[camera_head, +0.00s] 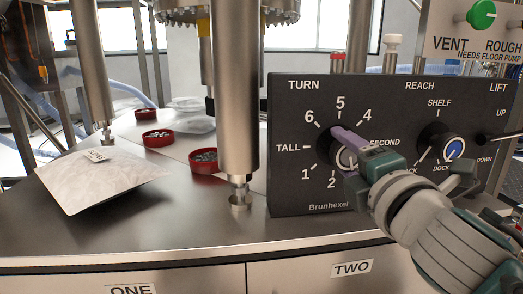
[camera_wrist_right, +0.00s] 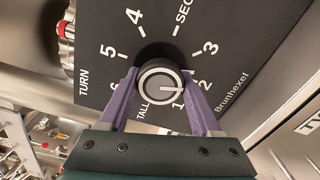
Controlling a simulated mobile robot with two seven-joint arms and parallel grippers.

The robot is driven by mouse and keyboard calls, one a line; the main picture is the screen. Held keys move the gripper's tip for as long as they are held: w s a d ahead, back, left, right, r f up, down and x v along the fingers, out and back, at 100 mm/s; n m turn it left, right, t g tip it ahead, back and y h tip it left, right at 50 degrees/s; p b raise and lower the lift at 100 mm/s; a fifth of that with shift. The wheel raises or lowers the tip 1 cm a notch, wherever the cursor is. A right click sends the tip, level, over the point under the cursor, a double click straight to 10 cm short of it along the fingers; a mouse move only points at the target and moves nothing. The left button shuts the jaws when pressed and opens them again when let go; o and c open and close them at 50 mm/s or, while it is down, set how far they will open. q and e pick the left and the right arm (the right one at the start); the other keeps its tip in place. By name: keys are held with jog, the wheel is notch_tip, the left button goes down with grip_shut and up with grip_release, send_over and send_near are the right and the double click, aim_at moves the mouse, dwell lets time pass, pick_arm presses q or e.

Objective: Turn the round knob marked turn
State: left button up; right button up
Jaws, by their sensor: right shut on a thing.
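The round black knob (camera_head: 345,159) with a pale ring sits under the word TURN on the black Brunhexel panel (camera_head: 300,185). Numbers 1 to 6, TALL and SECOND surround it. My right gripper (camera_head: 349,160) reaches in from the right and is shut on the knob, partly hiding it. In the right wrist view the purple fingers of the gripper (camera_wrist_right: 160,77) lie on either side of the knob (camera_wrist_right: 158,83). A white line on its face points roughly toward the 2; the exact setting is hard to tell. My left gripper is not in view.
A second knob with a blue cap (camera_head: 453,148), marked REACH, stands right of my gripper. A green knob (camera_head: 481,14) is at the upper right. A steel post (camera_head: 238,90) stands close left of the panel. Red dishes (camera_head: 157,137) and a foil pouch (camera_head: 85,182) lie on the steel top.

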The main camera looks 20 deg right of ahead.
jog(key=m+p, duration=0.1)
jog(key=m, duration=0.4)
jog(key=shift+r+m, duration=0.15)
jog(key=shift+m, duration=0.15)
jog(key=m+p, duration=0.1)
jog(key=m, duration=0.3)
jog(key=shift+m+p, duration=0.5)
jog(key=shift+m, duration=0.8)
jog(key=o, duration=1.3)
jog(key=shift+o, duration=0.2)
